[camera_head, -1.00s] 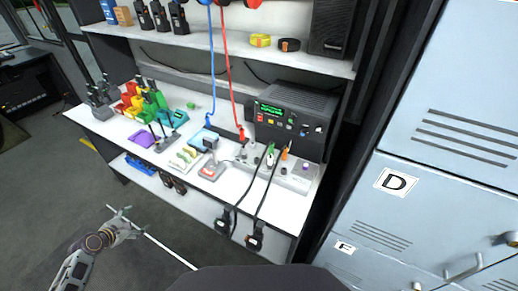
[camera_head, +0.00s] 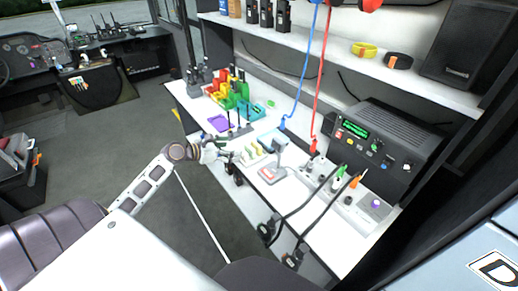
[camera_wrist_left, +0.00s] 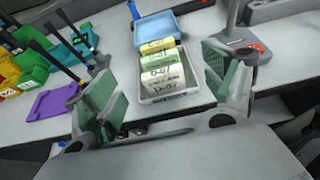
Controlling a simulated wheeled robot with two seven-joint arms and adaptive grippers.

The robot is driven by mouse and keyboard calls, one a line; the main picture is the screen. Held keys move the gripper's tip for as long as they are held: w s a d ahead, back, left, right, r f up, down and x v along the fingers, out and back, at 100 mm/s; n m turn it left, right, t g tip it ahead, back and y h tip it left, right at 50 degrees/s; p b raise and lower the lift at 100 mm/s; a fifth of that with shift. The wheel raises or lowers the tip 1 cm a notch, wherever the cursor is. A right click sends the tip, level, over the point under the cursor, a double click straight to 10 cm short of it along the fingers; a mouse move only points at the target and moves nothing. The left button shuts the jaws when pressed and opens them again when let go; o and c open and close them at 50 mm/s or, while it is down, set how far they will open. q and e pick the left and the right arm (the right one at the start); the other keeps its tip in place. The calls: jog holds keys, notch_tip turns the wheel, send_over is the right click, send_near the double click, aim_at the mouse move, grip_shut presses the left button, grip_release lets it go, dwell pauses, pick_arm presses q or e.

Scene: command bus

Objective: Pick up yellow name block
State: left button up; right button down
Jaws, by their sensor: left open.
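In the left wrist view, a yellow name block (camera_wrist_left: 157,46) stands at the far end of a row of blocks in a small open box (camera_wrist_left: 186,82) with a blue lid (camera_wrist_left: 157,27). Paler lettered blocks (camera_wrist_left: 160,74) stand in front of it. In the head view the box is small and partly hidden by my left gripper (camera_head: 234,155), which is at the bench's front edge. My left gripper (camera_wrist_left: 165,88) is open, with its green-padded fingers on either side of the box in the picture, short of the yellow block. Nothing is between the pads. My right gripper is not in view.
A stand on a grey and red base (camera_head: 272,174) is right of the box. A purple tray (camera_head: 220,123) and coloured bins (camera_head: 235,92) are to the left. A radio unit (camera_head: 375,140) with cables is further right. A shelf (camera_head: 330,47) overhangs the back.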

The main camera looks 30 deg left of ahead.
aim_at(255, 146)
pick_arm(q)
jog(key=shift+x, duration=2.15)
jog(key=shift+b+x, duration=0.3)
jog(key=shift+x, duration=0.65)
jog(key=shift+w+f, duration=0.15)
jog(key=shift+w, duration=0.15)
jog(key=shift+x, duration=0.8)
jog(key=shift+d, duration=0.1)
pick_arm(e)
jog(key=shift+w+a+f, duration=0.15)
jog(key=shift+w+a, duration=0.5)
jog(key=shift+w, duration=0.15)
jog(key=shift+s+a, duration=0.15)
pick_arm(q)
jog(key=shift+w, duration=0.15)
